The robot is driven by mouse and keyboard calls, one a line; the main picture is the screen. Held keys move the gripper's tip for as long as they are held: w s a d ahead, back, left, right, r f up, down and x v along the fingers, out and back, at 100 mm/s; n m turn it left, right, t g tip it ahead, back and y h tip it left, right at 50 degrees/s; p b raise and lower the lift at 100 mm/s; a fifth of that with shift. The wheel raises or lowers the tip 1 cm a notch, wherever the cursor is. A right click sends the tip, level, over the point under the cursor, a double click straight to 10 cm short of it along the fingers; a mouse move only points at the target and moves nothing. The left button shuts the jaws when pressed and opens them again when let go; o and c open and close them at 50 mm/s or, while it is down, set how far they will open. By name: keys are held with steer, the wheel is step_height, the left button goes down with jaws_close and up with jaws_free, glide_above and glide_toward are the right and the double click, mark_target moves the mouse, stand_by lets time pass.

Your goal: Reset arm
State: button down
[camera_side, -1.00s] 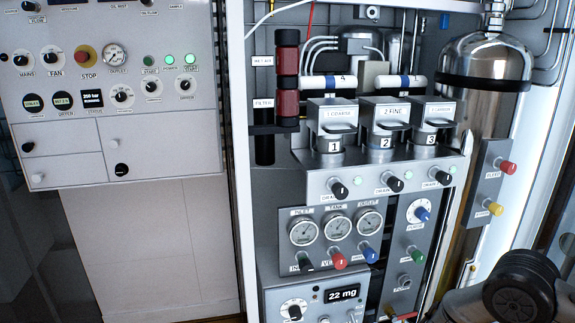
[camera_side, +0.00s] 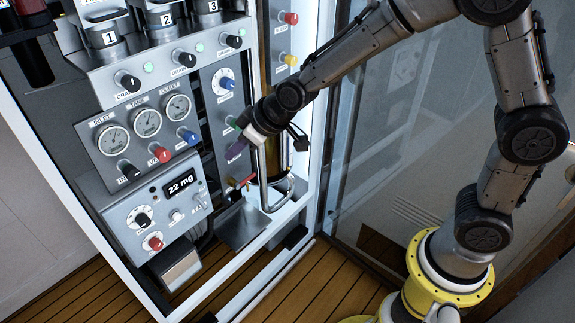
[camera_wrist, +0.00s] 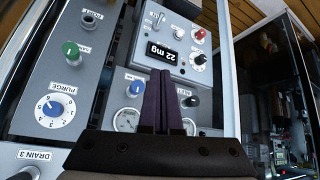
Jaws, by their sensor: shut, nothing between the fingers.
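My gripper (camera_side: 237,150) is in front of the right part of the fill panel (camera_side: 107,208) in the side view, near the green knob and above the metal drip tray. Its purple fingers also show in the wrist view (camera_wrist: 164,100), shut together with nothing between them. In the wrist view the fingers cover part of the gauge row. The display (camera_side: 181,181) reads 22 mg and also shows in the wrist view (camera_wrist: 161,54). My arm reaches in from the right.
A shiny metal handle or bracket (camera_side: 264,185) stands close by my gripper. A red-handled valve (camera_side: 241,183) sits near it above the metal tray (camera_side: 243,226). The purge dial (camera_wrist: 54,110) and green knob (camera_wrist: 70,50) are left of the fingers in the wrist view. Open wooden floor (camera_side: 315,285) lies in front.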

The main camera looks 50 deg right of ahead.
steer(key=s+d+r+m+h, duration=0.1)
steer(key=s+d+r, duration=0.4)
steer(key=s, duration=0.3)
steer(key=s+d+r+m, duration=0.1)
steer(key=s+d+r, duration=0.35)
steer(key=s, duration=0.25)
steer(key=s+d+m+g+h, duration=0.1)
steer(key=s+d, duration=0.3)
steer(key=s, duration=1.1)
steer(key=shift+f+m+g, duration=0.15)
steer(key=shift+m+g, duration=0.25)
steer(key=shift+m, duration=0.4)
steer(key=shift+d, duration=0.1)
